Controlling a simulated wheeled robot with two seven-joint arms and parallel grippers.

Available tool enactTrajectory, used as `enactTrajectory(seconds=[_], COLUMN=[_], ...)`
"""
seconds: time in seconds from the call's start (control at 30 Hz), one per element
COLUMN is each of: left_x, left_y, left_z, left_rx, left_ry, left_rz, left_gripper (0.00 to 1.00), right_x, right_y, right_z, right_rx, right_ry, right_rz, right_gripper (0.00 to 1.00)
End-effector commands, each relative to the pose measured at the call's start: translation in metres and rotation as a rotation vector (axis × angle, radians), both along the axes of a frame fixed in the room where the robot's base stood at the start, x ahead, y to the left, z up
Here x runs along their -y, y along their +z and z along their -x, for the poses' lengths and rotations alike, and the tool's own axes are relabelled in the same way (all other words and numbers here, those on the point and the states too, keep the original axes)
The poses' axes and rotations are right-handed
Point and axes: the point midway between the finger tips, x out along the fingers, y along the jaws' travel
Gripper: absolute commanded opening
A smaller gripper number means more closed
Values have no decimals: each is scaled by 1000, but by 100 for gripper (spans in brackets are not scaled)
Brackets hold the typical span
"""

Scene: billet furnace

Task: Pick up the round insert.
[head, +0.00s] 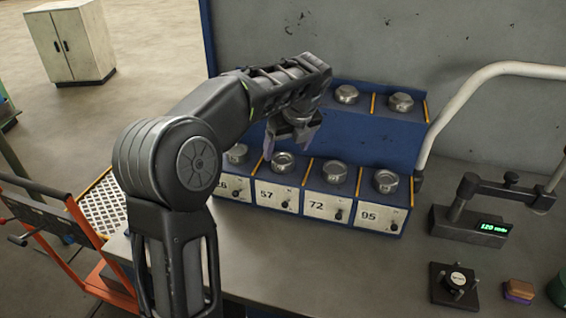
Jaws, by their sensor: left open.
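Several round metal inserts sit in a blue stepped rack. The front row has one insert (283,163) behind the label 57, one (335,171) behind 72, one (386,181) behind 95, and one (236,153) at the left end behind a partly hidden label. The back row shows two more, one (347,94) and another (401,102). My left gripper (288,149) is open, pointing down over the 57 insert, with nothing between its fingers. Whether it touches that insert cannot be told. My arm hides the rack's back left. My right gripper is not in view.
The rack (345,133) has orange dividers and stands on a grey bench (330,265). At right are a device with a green display (490,228), a black fixture (453,284) and a small stacked block (518,290). A bent pale pipe (468,92) rises behind. The front bench is clear.

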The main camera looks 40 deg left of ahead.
Motion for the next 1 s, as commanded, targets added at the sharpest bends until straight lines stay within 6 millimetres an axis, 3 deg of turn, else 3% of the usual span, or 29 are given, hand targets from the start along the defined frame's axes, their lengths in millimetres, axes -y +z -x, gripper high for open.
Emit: enactTrajectory(seconds=[0.4,1.0], left_x=[-16,-16], left_y=[-45,-46], left_z=[-10,-11], left_rx=[-2,-1], left_ry=[1,0], left_rz=[0,0], left_gripper=[81,81], right_x=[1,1], right_y=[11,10], right_z=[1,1], right_rx=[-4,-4], right_ry=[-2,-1], right_rz=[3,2], right_gripper=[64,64])
